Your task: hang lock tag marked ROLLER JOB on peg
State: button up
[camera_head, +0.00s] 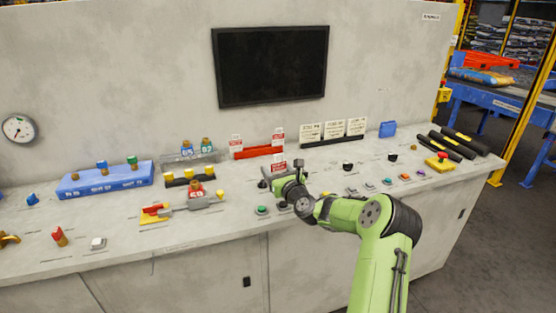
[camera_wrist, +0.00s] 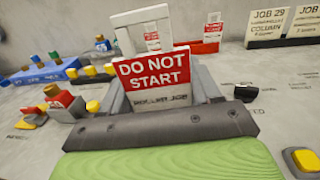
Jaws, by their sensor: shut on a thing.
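My gripper (camera_head: 281,176) is shut on a lock tag (camera_wrist: 153,70), held upright above the desk. In the wrist view the tag has a white top with an opening, a red band reading DO NOT START, and a lower line that looks like ROLLER JOB. The grey fingers (camera_wrist: 163,90) stand on either side of it. The held tag also shows in the head view (camera_head: 279,162), just in front of a red rack (camera_head: 259,152). Two similar tags stand at the rack, a left one (camera_head: 237,143) and a right one (camera_head: 278,136). I cannot make out a bare peg.
White job cards (camera_head: 334,129) stand right of the rack. A grey holder with blue-green padlocks (camera_head: 207,145) and a blue box (camera_head: 105,183) are to the left. A red lock (camera_head: 196,190) and several buttons lie near the gripper. A dark screen (camera_head: 270,65) hangs above.

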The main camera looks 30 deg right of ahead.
jog(key=s+a+f+n+g+y, duration=0.1)
jog(key=s+a+f+n+y, duration=0.2)
jog(key=s+a, duration=0.7)
jog(key=s+a+f+n+g+y, duration=0.1)
jog(key=s+a+f+n+y, duration=0.3)
jog(key=s+a+f+y, duration=0.4)
notch_tip(320, 180, down, 4)
jog(key=shift+s+a+r, duration=0.1)
jog(key=shift+s+a, duration=1.15)
jog(key=shift+d, duration=0.15)
